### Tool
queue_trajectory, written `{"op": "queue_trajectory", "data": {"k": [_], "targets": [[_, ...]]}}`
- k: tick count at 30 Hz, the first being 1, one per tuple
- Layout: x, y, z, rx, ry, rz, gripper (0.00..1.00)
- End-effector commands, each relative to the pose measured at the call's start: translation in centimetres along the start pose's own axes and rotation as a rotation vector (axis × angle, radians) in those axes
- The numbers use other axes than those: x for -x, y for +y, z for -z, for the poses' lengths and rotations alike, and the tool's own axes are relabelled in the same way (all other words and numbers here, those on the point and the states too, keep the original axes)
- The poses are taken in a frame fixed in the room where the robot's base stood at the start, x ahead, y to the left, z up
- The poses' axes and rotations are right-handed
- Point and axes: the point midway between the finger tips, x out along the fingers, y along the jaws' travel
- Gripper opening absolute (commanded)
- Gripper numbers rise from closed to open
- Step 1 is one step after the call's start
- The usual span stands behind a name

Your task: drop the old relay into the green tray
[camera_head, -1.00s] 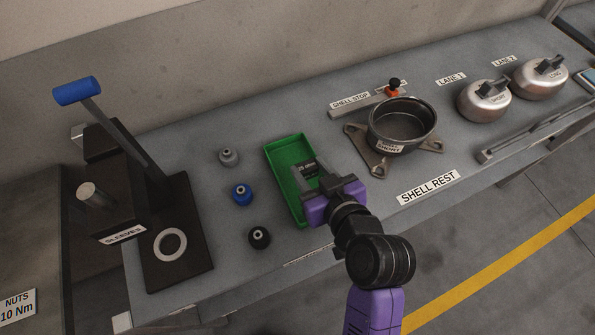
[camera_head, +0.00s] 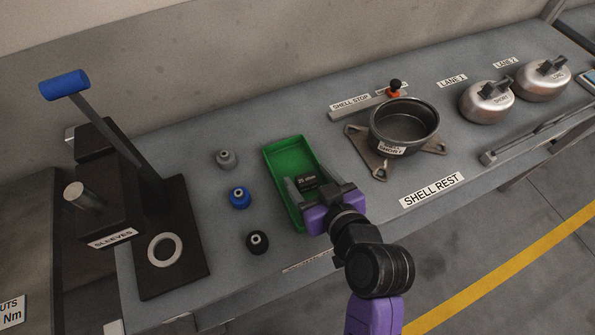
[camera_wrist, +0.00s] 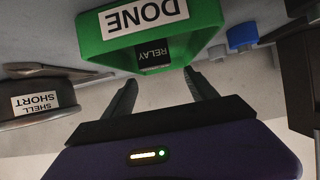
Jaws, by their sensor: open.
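The green tray (camera_head: 284,160) lies on the grey bench, and its front wall with a DONE label fills the top of the wrist view (camera_wrist: 95,45). The old relay (camera_head: 307,181) is a small black block with a label. It is in the tray; the wrist view shows its RELAY label (camera_wrist: 153,54) behind the tray's rim. My gripper (camera_head: 308,184) is over the near part of the tray with its two fingers spread on either side of the relay. In the wrist view the fingers (camera_wrist: 158,85) are apart with nothing held between them.
Grey, blue (camera_head: 239,197) and black knobs stand left of the tray. A black SLEEVES press (camera_head: 125,190) with a blue handle is farther left. A dark shell (camera_head: 404,122) sits on the shell rest to the right, with two silver domes (camera_head: 486,101) beyond.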

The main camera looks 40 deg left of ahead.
Motion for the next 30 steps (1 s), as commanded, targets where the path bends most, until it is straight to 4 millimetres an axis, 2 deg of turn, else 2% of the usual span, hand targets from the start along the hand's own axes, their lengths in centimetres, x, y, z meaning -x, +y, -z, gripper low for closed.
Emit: {"op": "queue_trajectory", "data": {"k": [5, 12, 16, 21, 30], "targets": [[1.6, 0.1, -0.1, -0.002, 0.002, -0.003, 0.66], [5.5, 0.1, -0.1, -0.001, 0.001, -0.003, 0.66], [7.0, 0.0, -0.1, -0.001, 0.001, -0.001, 0.66], [7.8, 0.0, 0.0, 0.0, 0.001, -0.001, 0.66], [7.8, 0.0, 0.0, 0.0, 0.0, -0.001, 0.66]]}}
